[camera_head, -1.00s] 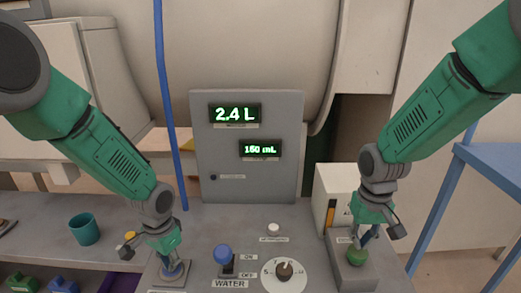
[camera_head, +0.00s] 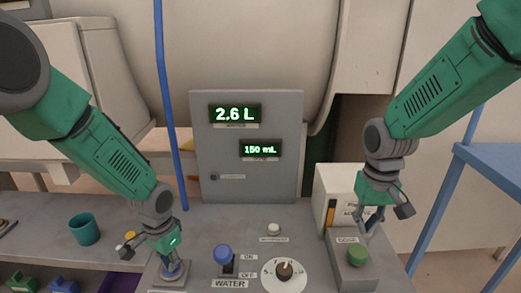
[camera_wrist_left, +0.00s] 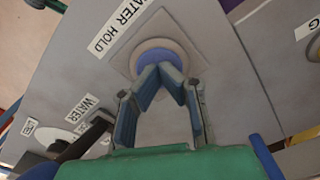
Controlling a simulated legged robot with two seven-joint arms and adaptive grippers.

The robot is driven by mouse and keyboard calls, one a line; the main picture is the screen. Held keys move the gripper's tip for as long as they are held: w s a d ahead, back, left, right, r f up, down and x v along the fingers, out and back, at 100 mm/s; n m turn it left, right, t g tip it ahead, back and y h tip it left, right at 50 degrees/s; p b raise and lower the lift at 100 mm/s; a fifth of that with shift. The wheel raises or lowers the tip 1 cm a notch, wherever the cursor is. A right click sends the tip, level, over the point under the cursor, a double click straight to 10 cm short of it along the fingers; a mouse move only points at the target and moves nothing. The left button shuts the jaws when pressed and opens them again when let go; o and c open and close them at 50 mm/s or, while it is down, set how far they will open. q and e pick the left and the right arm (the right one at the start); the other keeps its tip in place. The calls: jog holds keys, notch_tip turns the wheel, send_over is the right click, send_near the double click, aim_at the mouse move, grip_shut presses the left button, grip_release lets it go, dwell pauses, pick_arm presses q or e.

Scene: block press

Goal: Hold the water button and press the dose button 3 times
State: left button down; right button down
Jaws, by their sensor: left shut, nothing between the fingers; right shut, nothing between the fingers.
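The blue water hold button (camera_wrist_left: 153,57) sits on a square plate beside a "WATER HOLD" label in the left wrist view. My left gripper (camera_wrist_left: 160,72) is shut with its fingertips on this button; in the head view the left gripper (camera_head: 173,268) partly covers it. The green dose button (camera_head: 357,254) sits on a grey box labelled "DOSE" at the right. My right gripper (camera_head: 367,231) is shut and empty just above and behind the dose button, seemingly apart from it. The upper display (camera_head: 236,114) reads 2.6 L and the lower display (camera_head: 260,149) reads 150 mL.
Between my grippers stand a blue-topped WATER switch (camera_head: 224,257), a dial (camera_head: 284,271) and a small white button (camera_head: 274,229). A white box (camera_head: 335,191) stands behind the dose button. A teal cup (camera_head: 84,229) is at the left. A blue hose (camera_head: 168,100) hangs behind.

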dwell(0.3)
pick_arm(q)
jog(key=shift+r, duration=3)
